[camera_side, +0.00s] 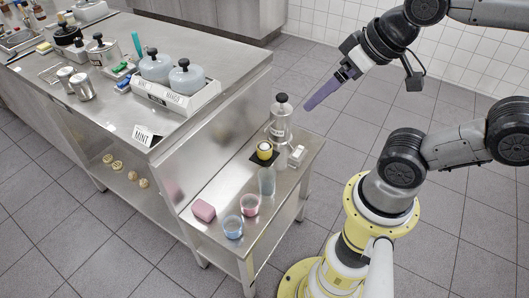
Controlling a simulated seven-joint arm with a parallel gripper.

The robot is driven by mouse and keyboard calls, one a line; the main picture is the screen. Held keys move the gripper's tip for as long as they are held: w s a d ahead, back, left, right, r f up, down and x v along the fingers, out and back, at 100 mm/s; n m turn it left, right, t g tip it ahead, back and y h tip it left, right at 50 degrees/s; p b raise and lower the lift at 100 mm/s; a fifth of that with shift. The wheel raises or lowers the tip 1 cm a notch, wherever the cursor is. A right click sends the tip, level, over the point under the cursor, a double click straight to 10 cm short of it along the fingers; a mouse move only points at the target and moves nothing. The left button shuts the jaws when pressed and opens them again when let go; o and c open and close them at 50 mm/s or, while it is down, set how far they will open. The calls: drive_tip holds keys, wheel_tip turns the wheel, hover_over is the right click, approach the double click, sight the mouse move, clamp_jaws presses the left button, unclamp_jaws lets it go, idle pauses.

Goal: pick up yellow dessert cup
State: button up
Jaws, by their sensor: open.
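A small yellow, round thing with a pale top (264,151), the only yellow cup-like item I see, is at a black square piece on the low steel side table. It is too small to make out its exact shape. My gripper (307,107), with long purple fingers, is in the air above and to the right of the yellow thing, well apart from it. The fingers point down and left, and they overlap from this side. The gripper is open, with nothing seen between the fingers.
On the low side table (263,234) stand a clear jar with a black knob (281,120), a clear glass (267,181), pink (250,204) and blue (233,227) cups and a pink box (203,211). The taller steel counter (110,115) rises to the left.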

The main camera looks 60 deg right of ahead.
drive_tip(key=w+d+r+m, duration=0.25)
drive_tip(key=w+m, duration=0.35)
drive_tip(key=w, duration=0.7)
drive_tip(key=m+g, duration=0.6)
drive_tip(key=m, duration=0.1)
hover_over(265, 143)
drive_tip(key=a, duration=0.2)
wheel_tip(265, 143, down, 39)
drive_tip(key=shift+s+d+f, duration=0.1)
drive_tip(key=shift+s+f, duration=0.1)
drive_tip(key=shift+f, duration=0.75)
drive_tip(key=shift+s+a+f, duration=0.1)
drive_tip(key=shift+s+f, duration=0.05)
drive_tip(key=shift+f, duration=0.85)
drive_tip(key=shift+s+d+f, duration=0.1)
drive_tip(key=shift+s+f, duration=0.1)
drive_tip(key=shift+f, duration=0.75)
drive_tip(key=c, duration=1.5)
drive_tip(key=shift+o, duration=0.2)
drive_tip(key=shift+r, duration=0.1)
